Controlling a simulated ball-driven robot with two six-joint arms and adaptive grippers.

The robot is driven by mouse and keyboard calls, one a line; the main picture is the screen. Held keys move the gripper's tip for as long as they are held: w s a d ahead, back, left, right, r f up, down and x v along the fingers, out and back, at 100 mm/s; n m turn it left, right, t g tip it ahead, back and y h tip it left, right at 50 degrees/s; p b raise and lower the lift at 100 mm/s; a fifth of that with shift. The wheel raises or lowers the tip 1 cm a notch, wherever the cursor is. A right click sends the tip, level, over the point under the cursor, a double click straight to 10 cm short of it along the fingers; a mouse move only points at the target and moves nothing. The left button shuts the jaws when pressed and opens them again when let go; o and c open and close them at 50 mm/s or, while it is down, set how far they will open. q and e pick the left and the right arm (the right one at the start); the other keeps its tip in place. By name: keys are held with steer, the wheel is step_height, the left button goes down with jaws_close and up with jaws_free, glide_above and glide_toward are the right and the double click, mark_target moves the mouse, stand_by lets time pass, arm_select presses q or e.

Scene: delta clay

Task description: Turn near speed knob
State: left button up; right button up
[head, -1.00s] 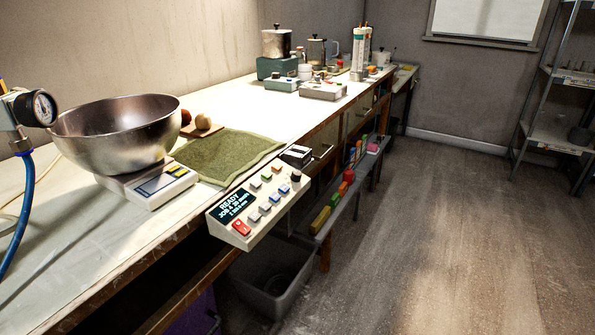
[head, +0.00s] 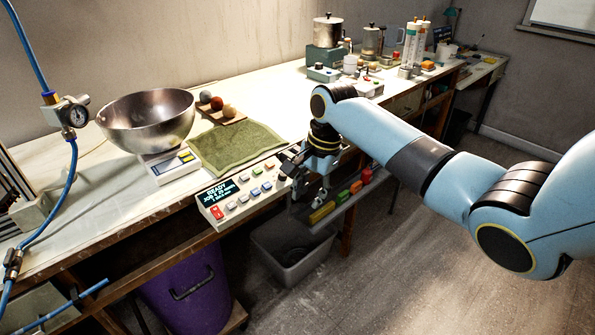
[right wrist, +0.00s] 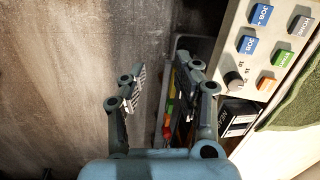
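A pale control box (head: 243,196) with a dark lit screen and several coloured buttons hangs at the bench's front edge. Its small black knob (right wrist: 233,80) shows in the right wrist view, on the panel's corner below the blue and orange buttons; in the head view the gripper crowds that corner and I cannot make the knob out clearly. My right gripper (head: 292,175) is at the box's right end. In the right wrist view its two fingers (right wrist: 162,72) are spread and empty, with the knob to their right, outside the gap. My left gripper is not in view.
A steel bowl (head: 148,121) sits on a scale beside a green towel (head: 238,148). A grey bin (head: 292,256) and a purple bucket (head: 188,293) stand below. A shelf with coloured blocks (head: 356,187) lies under the bench. Floor at right is clear.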

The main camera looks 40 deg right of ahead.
steer(key=w+r+t, duration=0.1)
steer(key=w+r, duration=0.3)
steer(key=r, duration=0.3)
steer(key=p, duration=0.1)
glide_toward(283, 175)
steer(key=f, duration=0.2)
steer(key=shift+t, duration=0.4)
steer(key=x, duration=0.6)
steer(key=shift+w+d+r+b, duration=0.1)
steer(key=shift+w+b, duration=0.05)
steer(key=shift+b, duration=0.2)
steer(key=shift+w+f, duration=0.15)
steer(key=shift+f, duration=0.35)
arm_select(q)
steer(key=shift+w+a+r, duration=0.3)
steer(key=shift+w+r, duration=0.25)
arm_select(e)
jaws_close()
